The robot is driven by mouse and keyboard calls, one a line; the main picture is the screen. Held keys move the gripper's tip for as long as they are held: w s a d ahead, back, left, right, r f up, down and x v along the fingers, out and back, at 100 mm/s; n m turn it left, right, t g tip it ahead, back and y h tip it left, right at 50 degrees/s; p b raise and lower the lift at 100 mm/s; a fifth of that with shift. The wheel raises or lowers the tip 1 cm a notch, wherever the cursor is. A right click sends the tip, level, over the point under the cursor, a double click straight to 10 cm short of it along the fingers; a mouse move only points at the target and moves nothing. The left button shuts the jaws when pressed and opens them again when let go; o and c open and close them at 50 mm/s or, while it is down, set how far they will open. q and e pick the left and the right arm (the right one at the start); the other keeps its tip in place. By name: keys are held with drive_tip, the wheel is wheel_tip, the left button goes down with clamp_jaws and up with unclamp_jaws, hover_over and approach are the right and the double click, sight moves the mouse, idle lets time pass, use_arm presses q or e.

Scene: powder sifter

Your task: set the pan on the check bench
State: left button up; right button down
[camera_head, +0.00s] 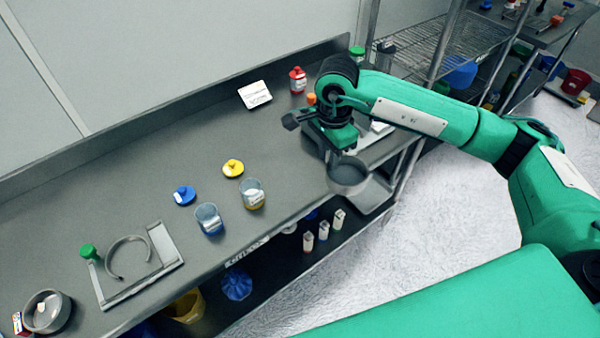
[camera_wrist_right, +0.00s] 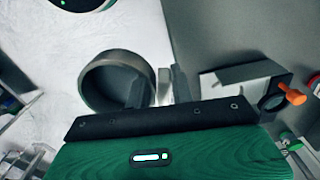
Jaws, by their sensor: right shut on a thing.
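The pan (camera_head: 349,178) is a round grey metal dish at the bench's front edge, below my right gripper (camera_head: 341,153). In the right wrist view the pan (camera_wrist_right: 117,86) shows at the left, with pale floor around it and the grey bench top to its right. My right gripper (camera_wrist_right: 160,90) is shut on the pan at its near right side. The long grey bench (camera_head: 150,190) runs along the wall; its front label is too small to read, so I cannot tell whether it is the check bench. My left gripper is out of view.
Beakers (camera_head: 209,218) and yellow (camera_head: 233,168) and blue lids (camera_head: 185,195) stand mid-bench. A frame with a ring (camera_head: 128,258) and a round dish (camera_head: 47,311) are at the left. Wire shelving (camera_head: 440,40) stands behind.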

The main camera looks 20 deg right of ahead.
drive_tip(key=w+m+b, duration=0.2)
drive_tip(key=w+m, duration=0.2)
drive_tip(key=m, duration=0.5)
wheel_tip(320, 180, up, 3)
drive_tip(key=m+b, duration=0.5)
drive_tip(key=m, duration=1.8)
hover_over(314, 175)
wheel_tip(314, 175, down, 19)
drive_tip(key=p, duration=0.4)
drive_tip(key=shift+f, duration=0.35)
drive_tip(key=c, duration=1.2)
unclamp_jaws()
